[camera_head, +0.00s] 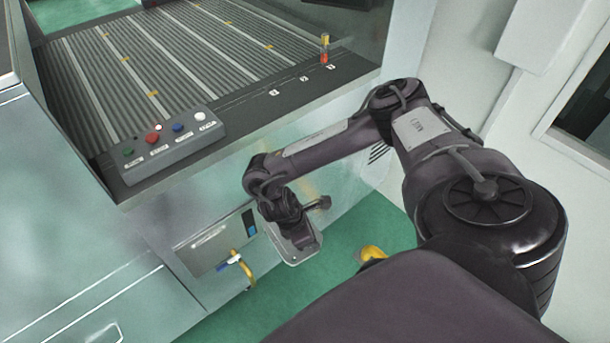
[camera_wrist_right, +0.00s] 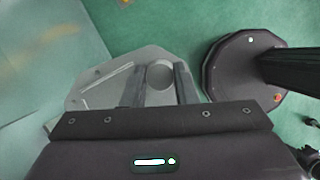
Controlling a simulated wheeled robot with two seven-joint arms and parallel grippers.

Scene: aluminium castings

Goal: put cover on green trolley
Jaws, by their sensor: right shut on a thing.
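A flat grey metal cover (camera_head: 305,246) hangs from my right gripper (camera_head: 292,228), low over the green floor in front of the machine. In the right wrist view the cover (camera_wrist_right: 95,92) lies beyond the fingers. My right gripper (camera_wrist_right: 160,90) is shut there, with its two fingers on either side of a round raised part of the cover. In the head view the fingertips are largely hidden by the wrist. I see no green trolley in either view. My left gripper is not in view.
A machine with a grey ribbed conveyor (camera_head: 190,50) fills the left. A button box (camera_head: 160,150) sits on its edge. A panel with a yellow hose (camera_head: 246,268) is below. A yellow object (camera_head: 372,253) is near the green floor (camera_head: 340,270).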

